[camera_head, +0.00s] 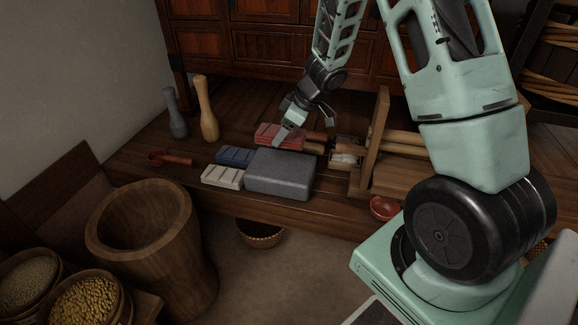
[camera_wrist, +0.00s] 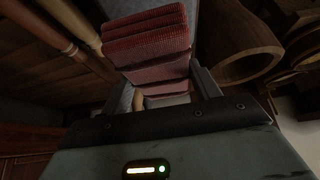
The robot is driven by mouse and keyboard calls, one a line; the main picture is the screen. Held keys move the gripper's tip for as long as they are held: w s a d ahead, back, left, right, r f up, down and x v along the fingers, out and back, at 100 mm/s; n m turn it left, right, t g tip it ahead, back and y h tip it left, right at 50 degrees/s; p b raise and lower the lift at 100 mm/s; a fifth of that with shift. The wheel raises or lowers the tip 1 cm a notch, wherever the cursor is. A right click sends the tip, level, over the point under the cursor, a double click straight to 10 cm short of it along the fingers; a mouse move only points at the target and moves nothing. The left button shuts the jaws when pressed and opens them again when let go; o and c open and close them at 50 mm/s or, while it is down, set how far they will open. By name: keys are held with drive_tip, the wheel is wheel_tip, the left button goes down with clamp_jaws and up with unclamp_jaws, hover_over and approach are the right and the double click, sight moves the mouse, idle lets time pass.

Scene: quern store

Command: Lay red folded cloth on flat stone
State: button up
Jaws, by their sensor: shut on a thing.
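The red folded cloth (camera_head: 268,130) shows in the head view just above the far edge of the flat stone in the picture. My gripper (camera_head: 287,134) is shut on it. In the wrist view the red cloth (camera_wrist: 147,42) sticks out from between the fingers, its ribbed folds stacked. The flat stone (camera_head: 280,174) is a grey block on the low wooden platform, with nothing seen lying on its top. How high the cloth hangs, and whether it is over the stone or behind it, I cannot tell.
A blue folded cloth (camera_head: 235,156) and a cream one (camera_head: 222,177) lie left of the stone. Two pestles (camera_head: 207,108) stand at the back left. A wooden upright (camera_head: 376,140) with rollers stands on the right. A large wooden mortar (camera_head: 150,245) stands in front.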

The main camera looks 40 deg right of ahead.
wheel_tip(320, 180, down, 9)
drive_tip(key=b, duration=0.5)
drive_tip(key=shift+b, duration=0.4)
drive_tip(key=shift+r, duration=0.1)
drive_tip(key=o, duration=1)
